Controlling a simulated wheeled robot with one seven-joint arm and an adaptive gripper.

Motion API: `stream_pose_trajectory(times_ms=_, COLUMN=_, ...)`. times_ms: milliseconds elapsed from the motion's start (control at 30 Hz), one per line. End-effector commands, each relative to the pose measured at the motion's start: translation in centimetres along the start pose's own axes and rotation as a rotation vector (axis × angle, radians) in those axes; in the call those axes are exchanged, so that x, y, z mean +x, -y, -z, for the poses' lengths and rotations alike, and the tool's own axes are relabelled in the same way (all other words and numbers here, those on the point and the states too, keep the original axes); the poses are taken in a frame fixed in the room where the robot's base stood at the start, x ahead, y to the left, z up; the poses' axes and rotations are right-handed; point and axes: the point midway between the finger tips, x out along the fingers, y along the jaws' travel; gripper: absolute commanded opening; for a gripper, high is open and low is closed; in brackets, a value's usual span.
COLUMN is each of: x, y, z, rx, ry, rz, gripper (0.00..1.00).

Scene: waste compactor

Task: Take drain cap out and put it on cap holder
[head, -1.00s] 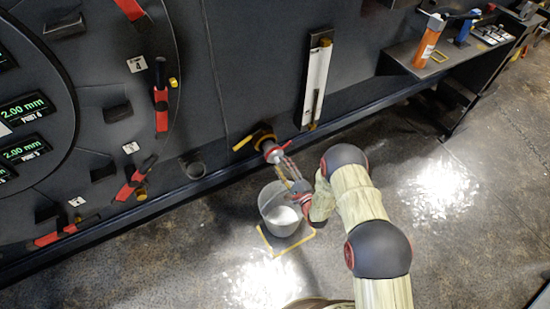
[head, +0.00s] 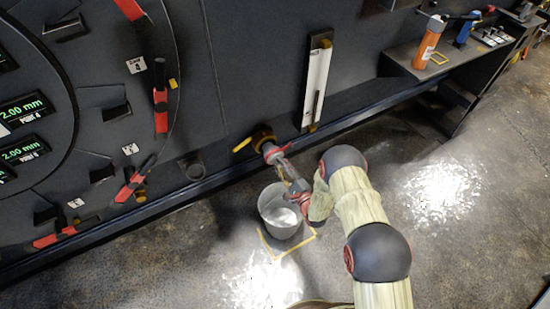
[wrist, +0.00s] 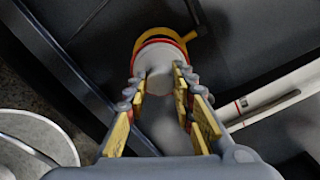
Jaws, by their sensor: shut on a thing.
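The drain cap (wrist: 158,58) is a pale round piece at the end of the drain pipe, in front of a red and yellow ring. In the head view the drain cap (head: 272,153) shows at the pipe end, low on the dark wall. My gripper (wrist: 160,76) is shut on the cap, with one finger on each side of it. In the head view my gripper (head: 281,163) reaches up to the pipe from the lower right. A dark round fitting (head: 192,166) on the wall left of the drain looks like the cap holder.
A grey bucket (head: 279,216) stands on the floor below the drain, inside a yellow floor marking. A yellow valve handle (head: 243,144) sticks out left of the pipe. A white gauge strip (head: 316,82) hangs above. Red-handled levers are at the left.

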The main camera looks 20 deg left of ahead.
Motion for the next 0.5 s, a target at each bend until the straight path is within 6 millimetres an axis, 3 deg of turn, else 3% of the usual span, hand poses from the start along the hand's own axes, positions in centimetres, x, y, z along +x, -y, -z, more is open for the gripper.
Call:
stream_pose_trajectory(times_ms=200, x=-0.03, y=-0.05, z=0.01, rx=0.000, ry=0.000, rz=-0.001, gripper=0.01)
stream_pose_trajectory(times_ms=500, x=-0.13, y=0.01, z=0.00, rx=0.000, ry=0.000, rz=0.000, gripper=0.00)
